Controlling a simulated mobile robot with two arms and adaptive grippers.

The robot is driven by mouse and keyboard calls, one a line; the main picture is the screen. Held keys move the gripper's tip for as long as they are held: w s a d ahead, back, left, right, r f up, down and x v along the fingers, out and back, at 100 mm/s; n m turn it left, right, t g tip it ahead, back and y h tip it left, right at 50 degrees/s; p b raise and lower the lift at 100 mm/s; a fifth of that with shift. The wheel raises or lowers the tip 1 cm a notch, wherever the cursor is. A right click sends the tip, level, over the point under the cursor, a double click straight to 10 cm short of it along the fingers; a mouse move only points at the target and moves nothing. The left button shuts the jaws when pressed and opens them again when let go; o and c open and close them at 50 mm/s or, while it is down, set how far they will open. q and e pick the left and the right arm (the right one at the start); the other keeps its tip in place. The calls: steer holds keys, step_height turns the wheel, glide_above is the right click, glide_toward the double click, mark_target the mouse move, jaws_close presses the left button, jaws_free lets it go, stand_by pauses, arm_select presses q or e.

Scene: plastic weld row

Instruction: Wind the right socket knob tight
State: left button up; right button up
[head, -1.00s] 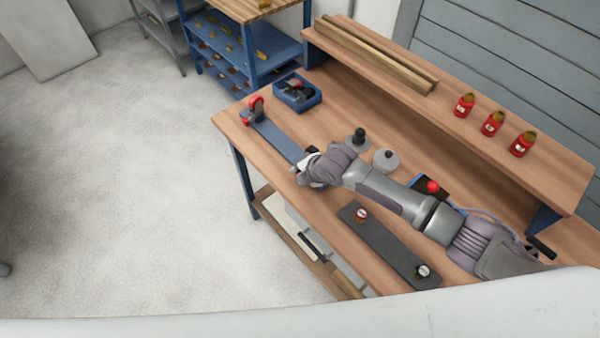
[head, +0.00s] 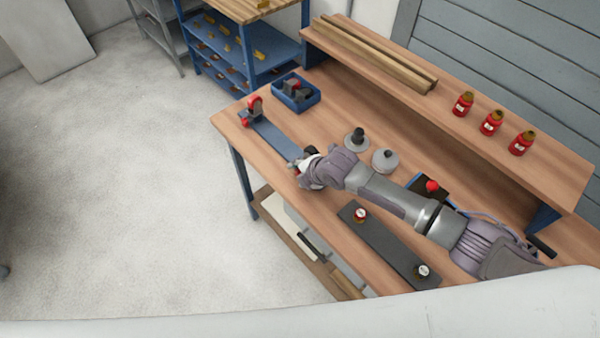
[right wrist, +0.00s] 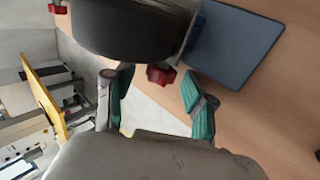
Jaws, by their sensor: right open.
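A blue flat bar (head: 275,136) lies along the left part of the bench, with a red-wheeled clamp (head: 253,108) at its far end. My right gripper (head: 301,167) is at the near end of this bar, mostly hidden by its own wrist. In the right wrist view, its teal-padded fingers (right wrist: 157,97) are apart. A red knob (right wrist: 160,75) shows just beyond and between the fingertips, beside the blue bar (right wrist: 237,42) and under a large dark rounded body (right wrist: 133,27). I cannot tell whether a finger touches the knob. My left gripper is not in view.
A dark board (head: 388,245) with two small round dials lies in front of my right arm. Two grey round pieces (head: 385,161) stand behind the arm. A blue bin (head: 297,93) sits behind the bar. Red jars (head: 491,123) stand on the raised shelf.

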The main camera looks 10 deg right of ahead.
steer(key=v, duration=1.2)
steer(key=shift+a, duration=0.1)
